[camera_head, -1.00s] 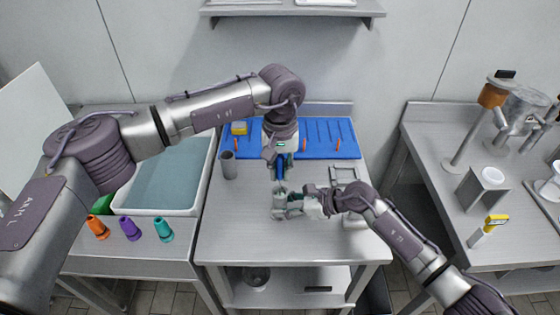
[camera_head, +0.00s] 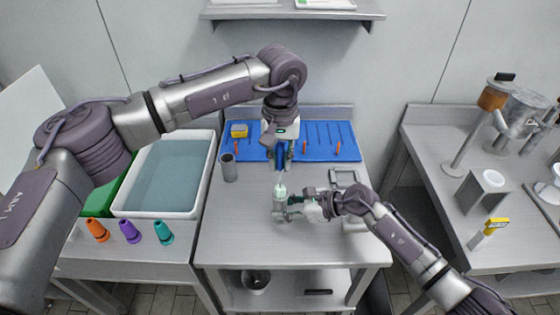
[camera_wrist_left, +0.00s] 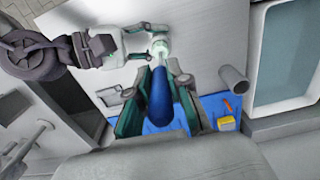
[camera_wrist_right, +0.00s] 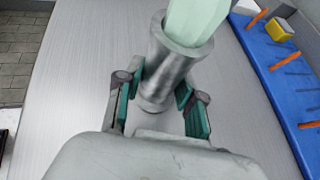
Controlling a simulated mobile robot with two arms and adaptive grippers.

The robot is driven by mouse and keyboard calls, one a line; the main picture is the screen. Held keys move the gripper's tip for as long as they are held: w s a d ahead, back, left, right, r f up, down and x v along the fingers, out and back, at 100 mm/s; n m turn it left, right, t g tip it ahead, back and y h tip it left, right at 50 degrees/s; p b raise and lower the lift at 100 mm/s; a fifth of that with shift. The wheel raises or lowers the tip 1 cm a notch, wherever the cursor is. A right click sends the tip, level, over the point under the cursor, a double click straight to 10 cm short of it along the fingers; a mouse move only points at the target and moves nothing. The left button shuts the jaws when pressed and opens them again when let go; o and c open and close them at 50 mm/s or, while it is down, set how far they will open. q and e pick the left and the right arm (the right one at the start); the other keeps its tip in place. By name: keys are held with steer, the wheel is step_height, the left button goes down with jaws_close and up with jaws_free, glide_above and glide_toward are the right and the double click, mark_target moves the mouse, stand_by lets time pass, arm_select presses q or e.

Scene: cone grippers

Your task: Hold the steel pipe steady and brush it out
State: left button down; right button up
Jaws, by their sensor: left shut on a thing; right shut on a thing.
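My left gripper (camera_head: 283,162) is shut on the blue handle of a brush (camera_wrist_left: 160,98), which points down toward the steel pipe. The brush's pale green head (camera_wrist_right: 195,18) stands out of the top of the steel pipe (camera_wrist_right: 165,68); whether its lower end is still inside is hard to tell. My right gripper (camera_head: 292,204) is shut around the steel pipe from the right and holds it roughly upright over the table. The pipe also shows in the head view (camera_head: 280,212). Its inside is hidden by the brush head.
A second grey tube (camera_head: 229,170) stands on the table at left. A blue mat (camera_head: 330,150) with orange pegs and a yellow sponge (camera_head: 239,130) lies at the back. A water basin (camera_head: 125,211) is to the left, with several coloured cones before it. The table's front is clear.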

mark_target(280, 144)
arm_select(q)
steer(key=shift+f, duration=2.35)
steer(key=shift+r, duration=2.5)
steer(key=shift+r, duration=0.15)
steer(key=shift+r, duration=3.6)
arm_select(e)
steer(key=o, duration=1.5)
steer(key=o, duration=0.3)
